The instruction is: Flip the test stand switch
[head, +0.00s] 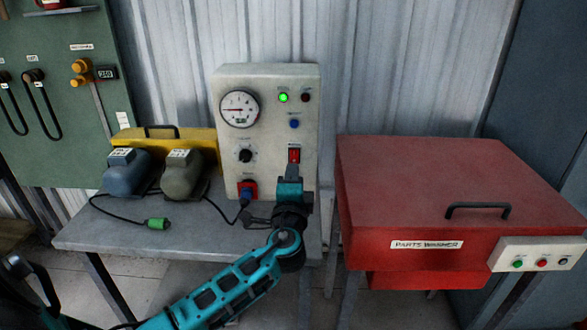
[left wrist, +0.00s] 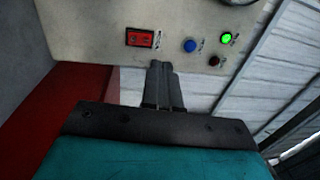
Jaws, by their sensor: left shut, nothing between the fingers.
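The test stand (head: 268,130) is a pale upright panel on the grey bench. Its red rocker switch (head: 293,155) sits at the lower right of the panel, under a blue button (head: 294,123). A green lamp (head: 283,97) is lit near the top. My left gripper (head: 292,172) is shut and empty, with its fingertips just below the switch in the head view. In the left wrist view the red switch (left wrist: 140,38) lies a little up and left of the fingertips (left wrist: 159,64). I cannot tell whether they touch the panel. My right gripper is not in view.
Two motors (head: 183,172) and a yellow case (head: 190,138) sit on the bench (head: 100,232) at left. A black cable with a green plug (head: 158,223) lies near its front edge.

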